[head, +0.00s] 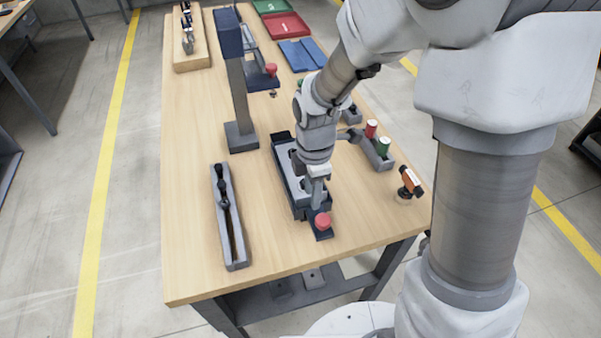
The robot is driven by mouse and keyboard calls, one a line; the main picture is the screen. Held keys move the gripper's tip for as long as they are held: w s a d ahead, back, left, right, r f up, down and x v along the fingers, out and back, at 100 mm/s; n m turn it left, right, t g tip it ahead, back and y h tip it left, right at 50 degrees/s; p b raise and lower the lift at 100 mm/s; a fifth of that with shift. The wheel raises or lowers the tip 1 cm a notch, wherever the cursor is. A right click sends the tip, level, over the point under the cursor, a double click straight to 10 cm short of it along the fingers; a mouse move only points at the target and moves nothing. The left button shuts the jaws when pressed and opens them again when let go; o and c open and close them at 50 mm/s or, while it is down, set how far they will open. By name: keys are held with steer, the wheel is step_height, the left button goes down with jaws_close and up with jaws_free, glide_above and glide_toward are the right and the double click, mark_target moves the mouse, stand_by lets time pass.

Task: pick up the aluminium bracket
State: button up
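My arm reaches down over the wooden workbench (200,270). My gripper (317,197) is low over a dark grey fixture (290,190) with a red knob (322,220) at its near end. The fingers are small and partly merge with the grey parts there, so I cannot tell whether they are open or shut. I cannot clearly make out the aluminium bracket. Light grey metal shows at the fixture close to my fingers, but its shape is mostly hidden by my wrist.
A long grey slotted block (229,230) lies left of the fixture. A dark upright post (240,100) stands behind it. A holder with red and green cylinders (384,146) and an orange-black device (409,183) are on the right. Red (286,25) and blue (303,54) trays are farther back.

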jaws_close()
stand_by(1.4)
